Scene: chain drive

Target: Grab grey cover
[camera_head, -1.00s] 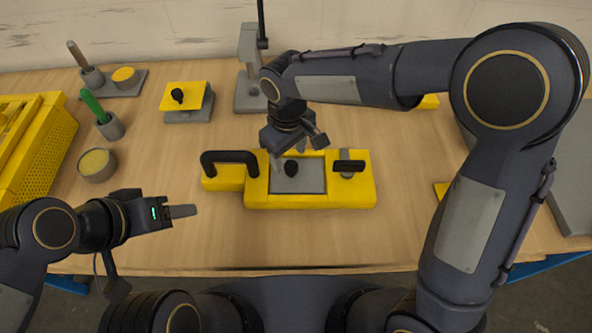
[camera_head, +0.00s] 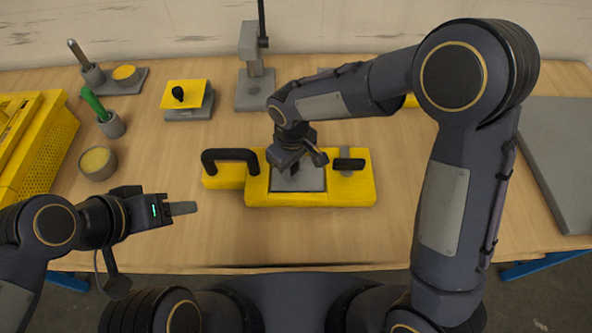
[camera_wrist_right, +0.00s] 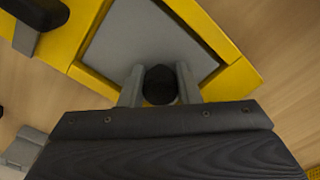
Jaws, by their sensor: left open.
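The grey cover (camera_head: 312,182) is a flat plate with a black knob (camera_wrist_right: 160,85). It lies in the recess of the yellow housing (camera_head: 350,191) at the table's middle. My right gripper (camera_wrist_right: 160,80) is over the cover, its two grey fingers on either side of the knob with no clear gap, so it looks shut on it. In the head view my right wrist hides the knob and fingertips. The plate also shows in the right wrist view (camera_wrist_right: 145,40), still level within the yellow rim. My left gripper (camera_head: 184,208) is open and empty, left of the housing.
The housing has a black handle (camera_head: 230,156) at left and a black-knobbed clamp (camera_head: 349,164) at right. A grey block with a yellow top (camera_head: 186,97), a grey stand (camera_head: 252,85), a cup (camera_head: 97,163) and a yellow crate (camera_head: 35,140) stand around. The front of the table is clear.

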